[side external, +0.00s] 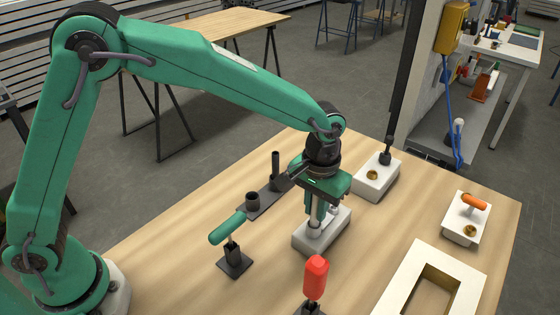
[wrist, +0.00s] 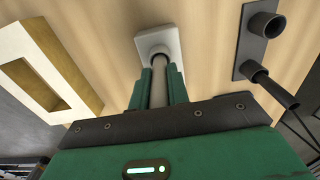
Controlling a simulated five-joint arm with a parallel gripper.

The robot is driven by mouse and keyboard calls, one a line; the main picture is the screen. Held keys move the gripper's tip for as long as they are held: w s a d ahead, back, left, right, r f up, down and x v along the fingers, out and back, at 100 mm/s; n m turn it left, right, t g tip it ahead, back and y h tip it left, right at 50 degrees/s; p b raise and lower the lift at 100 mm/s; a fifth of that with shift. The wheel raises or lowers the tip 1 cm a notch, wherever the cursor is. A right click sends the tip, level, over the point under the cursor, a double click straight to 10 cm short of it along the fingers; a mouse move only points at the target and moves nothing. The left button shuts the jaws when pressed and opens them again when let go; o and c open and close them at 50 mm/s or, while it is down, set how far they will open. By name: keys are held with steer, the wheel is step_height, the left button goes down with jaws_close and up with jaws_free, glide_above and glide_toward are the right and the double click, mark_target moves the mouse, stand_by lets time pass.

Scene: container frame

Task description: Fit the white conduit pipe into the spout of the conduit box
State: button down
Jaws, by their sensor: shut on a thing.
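My gripper (side external: 318,218) points down and is shut on the white conduit pipe (side external: 315,225), which stands upright between the fingers. In the wrist view, the pipe (wrist: 158,92) shows between the two green fingers (wrist: 158,84). Directly below is the conduit box (side external: 334,228), a pale block with rounded edges on the table. In the wrist view, the far end of the pipe overlaps the dark round opening on the box (wrist: 146,41). I cannot tell whether the pipe end is inside the spout or just above it.
A dark plate with two upright tubes (side external: 253,201) stands left of the box. A green-handled tool (side external: 228,229) and a red-handled tool (side external: 316,277) stand in front. White blocks (side external: 374,187) (side external: 453,225) and an open white frame (side external: 410,292) lie to the right.

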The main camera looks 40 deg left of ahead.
steer(key=shift+f, duration=0.85)
stand_by(1.1)
steer(key=c, duration=1.3)
jaws_free()
steer(key=shift+o, duration=0.2)
steer(key=shift+r, duration=0.1)
steer(key=shift+r, duration=3.85)
steer(key=shift+r, duration=3)
